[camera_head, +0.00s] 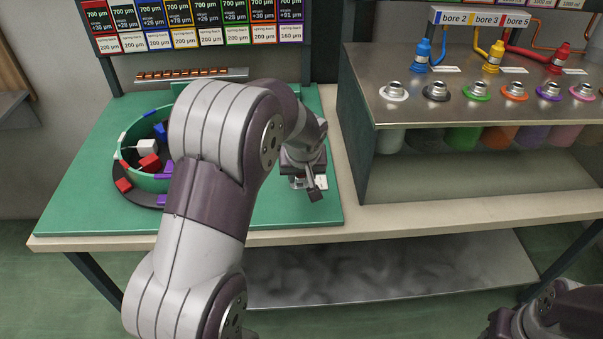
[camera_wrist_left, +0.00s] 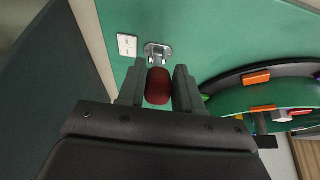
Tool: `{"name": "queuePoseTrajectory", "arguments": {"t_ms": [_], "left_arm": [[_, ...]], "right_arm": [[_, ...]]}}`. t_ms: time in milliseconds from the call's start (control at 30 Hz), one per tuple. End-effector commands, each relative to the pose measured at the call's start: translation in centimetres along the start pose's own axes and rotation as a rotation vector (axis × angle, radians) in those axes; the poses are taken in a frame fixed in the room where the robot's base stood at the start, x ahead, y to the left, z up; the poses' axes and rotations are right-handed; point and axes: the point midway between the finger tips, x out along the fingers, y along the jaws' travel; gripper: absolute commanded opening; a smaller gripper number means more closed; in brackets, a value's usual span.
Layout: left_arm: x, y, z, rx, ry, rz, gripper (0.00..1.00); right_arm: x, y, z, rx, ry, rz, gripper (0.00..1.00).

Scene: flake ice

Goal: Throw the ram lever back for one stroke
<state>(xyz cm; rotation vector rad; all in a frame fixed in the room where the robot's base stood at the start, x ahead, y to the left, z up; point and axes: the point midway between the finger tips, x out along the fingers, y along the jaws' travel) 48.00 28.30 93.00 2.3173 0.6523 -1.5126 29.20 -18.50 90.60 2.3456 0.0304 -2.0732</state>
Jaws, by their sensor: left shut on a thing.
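The ram lever shows in the left wrist view as a dark red rounded knob (camera_wrist_left: 158,88) in front of a small metal bracket (camera_wrist_left: 157,52) on the green board. My left gripper (camera_wrist_left: 160,90) has a finger on each side of the knob and is shut on it. In the head view my left gripper (camera_head: 312,184) is low over the right part of the green board, and my own arm and wrist hide most of the lever. A small white plate (camera_wrist_left: 127,45) with markings lies beside the bracket. Only part of my right arm shows at the lower right; its gripper is out of view.
A green round tub (camera_head: 128,150) with coloured and white blocks stands left of my arm; it also shows in the wrist view (camera_wrist_left: 235,100). A metal counter (camera_head: 470,100) with several coloured ports is at the right. Signs hang behind the board.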

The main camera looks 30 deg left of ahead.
Motion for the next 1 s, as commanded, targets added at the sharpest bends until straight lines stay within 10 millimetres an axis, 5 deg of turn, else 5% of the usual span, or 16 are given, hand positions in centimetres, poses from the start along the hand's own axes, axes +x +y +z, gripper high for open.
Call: {"name": "queuePoseTrajectory", "arguments": {"t_ms": [167,200,267,567,1000], "left_arm": [[0.6,-0.2,0.6,0.001,-0.017,-0.007,0.00],[0.6,-0.2,0.6,0.001,-0.017,-0.007,0.44],[0.5,-0.1,0.5,0.001,-0.014,-0.006,0.56],[-0.1,-0.1,0.1,0.000,-0.004,-0.002,0.56],[-10.2,0.0,0.0,0.000,-0.008,-0.002,0.56]], "right_arm": [[0.1,0.0,0.0,0.000,0.000,0.000,0.43],[0.1,0.0,0.0,0.000,0.000,0.000,0.43],[0.1,0.0,0.0,0.000,0.000,0.000,0.43],[0.0,0.0,0.0,0.000,0.000,0.000,0.43],[-0.6,0.0,-0.1,0.000,0.000,0.000,0.43]]}}
